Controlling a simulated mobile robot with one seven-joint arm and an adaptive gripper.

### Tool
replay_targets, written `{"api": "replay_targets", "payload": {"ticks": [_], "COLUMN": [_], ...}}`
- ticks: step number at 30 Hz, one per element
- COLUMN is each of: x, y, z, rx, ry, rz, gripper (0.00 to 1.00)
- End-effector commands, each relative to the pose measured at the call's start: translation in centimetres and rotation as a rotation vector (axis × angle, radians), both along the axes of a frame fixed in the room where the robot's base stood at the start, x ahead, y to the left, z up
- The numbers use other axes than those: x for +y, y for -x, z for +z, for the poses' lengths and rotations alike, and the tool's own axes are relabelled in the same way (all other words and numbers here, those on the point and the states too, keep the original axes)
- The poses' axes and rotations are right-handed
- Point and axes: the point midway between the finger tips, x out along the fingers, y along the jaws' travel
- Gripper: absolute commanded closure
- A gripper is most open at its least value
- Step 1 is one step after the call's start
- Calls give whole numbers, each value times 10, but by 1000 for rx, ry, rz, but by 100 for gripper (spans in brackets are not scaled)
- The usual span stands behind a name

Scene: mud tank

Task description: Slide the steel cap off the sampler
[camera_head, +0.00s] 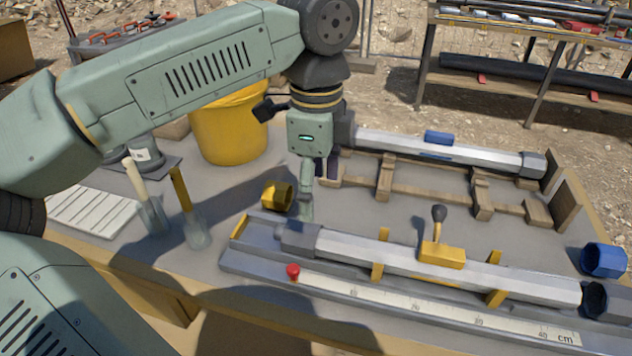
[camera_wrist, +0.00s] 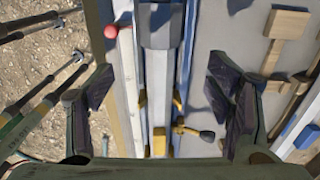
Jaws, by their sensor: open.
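The sampler (camera_head: 400,257) is a long pale faceted tube lying in a grey tray with yellow brackets. Its steel cap (camera_head: 298,237) is a grey sleeve on the tube's left end. In the wrist view the cap (camera_wrist: 161,28) is at the top centre, with the tube (camera_wrist: 157,75) running down from it. My gripper (camera_head: 307,205) hangs above and behind the cap end, pointing down. In the wrist view my gripper (camera_wrist: 160,92) is open and empty, its fingers on either side of the tube. I cannot tell its exact height above the tube.
A yellow clamp (camera_head: 441,254) with a black-knobbed lever stands on the tube. A red knob (camera_head: 293,271) sits by the scale. A yellow cap (camera_head: 277,196) lies close behind. A second tube (camera_head: 450,150) rests on a wooden rack. A blue cap (camera_head: 604,260) is at right.

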Motion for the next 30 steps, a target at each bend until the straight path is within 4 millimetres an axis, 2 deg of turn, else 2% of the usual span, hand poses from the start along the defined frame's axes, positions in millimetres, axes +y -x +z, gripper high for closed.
{"api": "replay_targets", "payload": {"ticks": [5,12,18,24,30], "x": [0,0,0,0,0], "y": [1,1,1,0,0], "z": [-18,-61,-91,-105,-107], "rx": [3,4,3,0,-1], "ry": [1,2,1,1,1], "rz": [-3,-3,-3,-1,-2], "gripper": [27,27,27,27,27]}}
